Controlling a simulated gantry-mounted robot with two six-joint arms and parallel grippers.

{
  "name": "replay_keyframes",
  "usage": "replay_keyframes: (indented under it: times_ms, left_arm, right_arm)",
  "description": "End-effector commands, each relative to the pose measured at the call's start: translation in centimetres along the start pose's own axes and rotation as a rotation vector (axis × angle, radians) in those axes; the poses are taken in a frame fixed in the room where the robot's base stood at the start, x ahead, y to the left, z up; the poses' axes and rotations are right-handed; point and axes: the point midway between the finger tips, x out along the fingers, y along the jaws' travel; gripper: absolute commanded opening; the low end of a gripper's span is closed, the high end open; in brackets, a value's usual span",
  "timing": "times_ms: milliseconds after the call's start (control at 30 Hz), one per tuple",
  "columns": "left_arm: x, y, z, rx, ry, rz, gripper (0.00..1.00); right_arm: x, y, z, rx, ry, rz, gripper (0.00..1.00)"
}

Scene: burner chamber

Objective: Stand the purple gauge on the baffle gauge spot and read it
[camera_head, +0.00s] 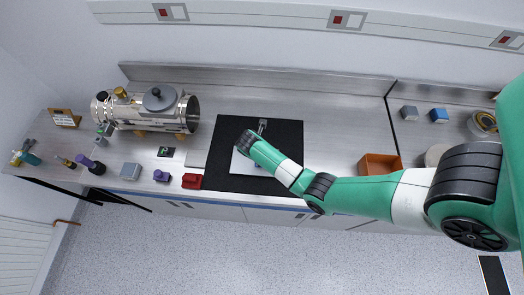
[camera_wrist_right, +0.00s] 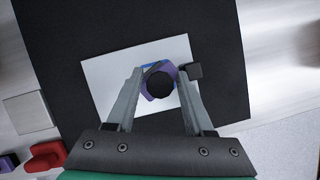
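The purple gauge (camera_wrist_right: 150,90), with a round black top, stands between the fingers of my right gripper (camera_wrist_right: 160,70). Both fingers appear to press its sides. It is over a white plate (camera_wrist_right: 100,85) on the black mat (camera_wrist_right: 60,50); I cannot tell whether its foot touches the plate. A bit of blue shows beside the gauge, mostly hidden. In the head view my right arm reaches in from the right to the mat (camera_head: 285,130) and hides the gauge and most of the plate (camera_head: 240,165). My left gripper is out of view.
A metal cylindrical chamber (camera_head: 150,115) lies at the back left. An orange bin (camera_head: 378,165) stands to the right.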

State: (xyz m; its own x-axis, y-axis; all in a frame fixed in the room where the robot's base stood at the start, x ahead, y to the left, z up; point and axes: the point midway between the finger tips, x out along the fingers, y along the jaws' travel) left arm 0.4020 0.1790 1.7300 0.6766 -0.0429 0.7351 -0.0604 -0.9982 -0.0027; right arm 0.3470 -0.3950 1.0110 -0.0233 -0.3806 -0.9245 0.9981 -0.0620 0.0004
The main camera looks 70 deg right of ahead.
Motion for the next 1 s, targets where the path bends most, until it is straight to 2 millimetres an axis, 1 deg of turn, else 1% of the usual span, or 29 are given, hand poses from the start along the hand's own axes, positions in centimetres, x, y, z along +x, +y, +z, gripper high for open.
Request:
replay_keyframes:
  times_ms: [33, 67, 333, 467, 567, 800, 900, 1000]
  left_arm:
    - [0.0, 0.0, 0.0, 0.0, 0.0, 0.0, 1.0]
    - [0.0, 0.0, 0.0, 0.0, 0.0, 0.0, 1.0]
    - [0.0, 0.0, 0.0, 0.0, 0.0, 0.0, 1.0]
    - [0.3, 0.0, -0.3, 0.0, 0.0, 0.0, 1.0]
    - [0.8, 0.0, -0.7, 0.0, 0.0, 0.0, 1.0]
    - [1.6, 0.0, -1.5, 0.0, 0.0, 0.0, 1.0]
    - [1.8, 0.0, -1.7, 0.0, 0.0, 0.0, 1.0]
    - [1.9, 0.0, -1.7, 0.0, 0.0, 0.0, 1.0]
  right_arm:
    - [0.0, 0.0, 0.0, 0.0, 0.0, 0.0, 0.64]
    - [0.0, 0.0, 0.0, 0.0, 0.0, 0.0, 0.69]
    - [-0.1, 0.0, 0.0, 0.0, 0.0, 0.0, 0.69]
    - [-1.1, 0.1, 0.2, 0.0, -0.001, 0.002, 0.69]
    - [-3.0, 0.1, 0.2, 0.0, -0.001, 0.003, 0.69]
    - [-8.8, 0.1, 0.2, 0.0, -0.001, 0.005, 0.69]
    - [-10.7, 0.1, 0.2, 0.0, -0.001, 0.003, 0.69]
    - [-11.8, 0.1, 0.2, -0.001, -0.001, 0.002, 0.69]
